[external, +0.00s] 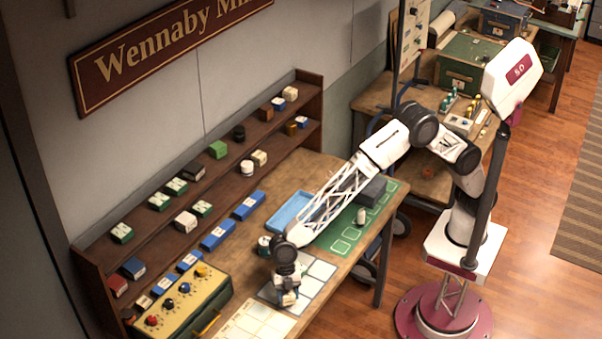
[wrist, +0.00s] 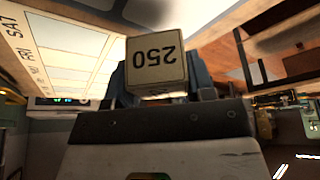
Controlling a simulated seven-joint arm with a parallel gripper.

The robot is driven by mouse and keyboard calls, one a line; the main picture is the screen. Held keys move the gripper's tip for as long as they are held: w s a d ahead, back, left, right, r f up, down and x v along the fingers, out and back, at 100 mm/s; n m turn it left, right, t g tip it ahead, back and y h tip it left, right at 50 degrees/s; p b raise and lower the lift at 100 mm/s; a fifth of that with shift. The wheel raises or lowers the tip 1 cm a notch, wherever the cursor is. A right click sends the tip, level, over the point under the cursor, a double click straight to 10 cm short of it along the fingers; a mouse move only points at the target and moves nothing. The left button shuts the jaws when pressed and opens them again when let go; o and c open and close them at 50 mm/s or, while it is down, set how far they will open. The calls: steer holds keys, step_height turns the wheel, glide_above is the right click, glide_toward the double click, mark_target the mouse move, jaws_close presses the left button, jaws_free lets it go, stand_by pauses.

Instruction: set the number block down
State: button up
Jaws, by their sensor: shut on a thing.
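My gripper (external: 287,290) is at the front part of the wooden table, low over a grey mat with pale squares (external: 318,271). It is shut on the number block (wrist: 157,66), a cream cube marked 250, which reads upside down in the wrist view. In the external view the block (external: 288,299) is small and partly covered by the gripper, and I cannot tell whether it touches the mat. In the wrist view the gripper (wrist: 160,88) shows dark fingers behind and beside the block.
A yellow panel with knobs (external: 182,302) and a pale gridded sheet (external: 255,321) lie to the left. A blue tray (external: 289,211) and a green mat (external: 340,243) with a small pale cylinder (external: 361,215) lie behind and right. Shelves with several blocks line the wall.

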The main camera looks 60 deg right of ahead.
mark_target(288, 300)
steer(key=shift+f, duration=1.65)
steer(key=shift+f, duration=0.1)
steer(key=o, duration=1)
steer(key=v, duration=1.2)
